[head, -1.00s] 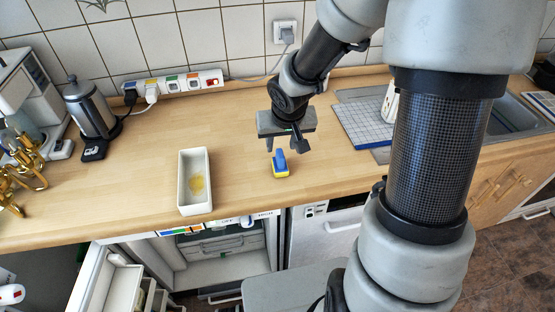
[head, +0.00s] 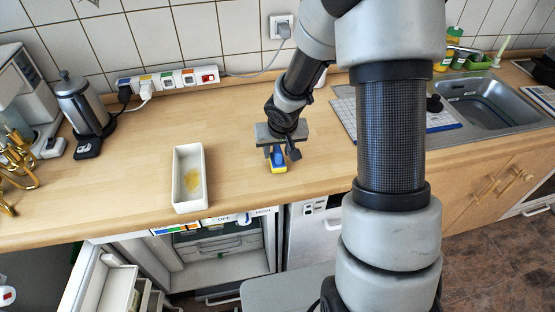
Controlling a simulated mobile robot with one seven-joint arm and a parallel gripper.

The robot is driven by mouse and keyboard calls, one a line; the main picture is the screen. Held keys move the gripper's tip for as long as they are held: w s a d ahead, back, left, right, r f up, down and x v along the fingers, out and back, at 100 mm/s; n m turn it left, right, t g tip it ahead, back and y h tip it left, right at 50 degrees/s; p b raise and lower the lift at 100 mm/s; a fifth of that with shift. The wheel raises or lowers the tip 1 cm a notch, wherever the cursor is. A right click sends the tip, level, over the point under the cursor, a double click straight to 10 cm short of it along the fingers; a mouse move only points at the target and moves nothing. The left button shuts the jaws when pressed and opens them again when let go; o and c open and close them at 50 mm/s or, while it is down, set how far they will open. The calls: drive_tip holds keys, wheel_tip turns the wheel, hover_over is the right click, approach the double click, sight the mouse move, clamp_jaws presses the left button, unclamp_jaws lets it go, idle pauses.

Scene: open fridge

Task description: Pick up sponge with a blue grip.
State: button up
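The sponge (head: 278,169) has a yellow base and a blue grip on top. It lies on the wooden counter (head: 235,140), right of the white rectangular dish. My gripper (head: 280,156) points down right at the sponge, with one finger to the left of the blue grip and the other to its right. The fingers are apart. The gripper's body hides the upper part of the grip, and I cannot tell whether the fingers touch it.
The white dish (head: 180,203) with a yellowish stain stands to the left. A kettle (head: 82,105) and a power strip (head: 170,80) are at the back left. A sink (head: 490,100) is at the right. The fridge (head: 205,270) stands open below the counter.

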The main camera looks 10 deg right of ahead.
sight(278, 148)
clamp_jaws()
wheel_tip(278, 148, up, 10)
drive_tip(key=p, duration=0.3)
drive_tip(key=shift+p, duration=0.3)
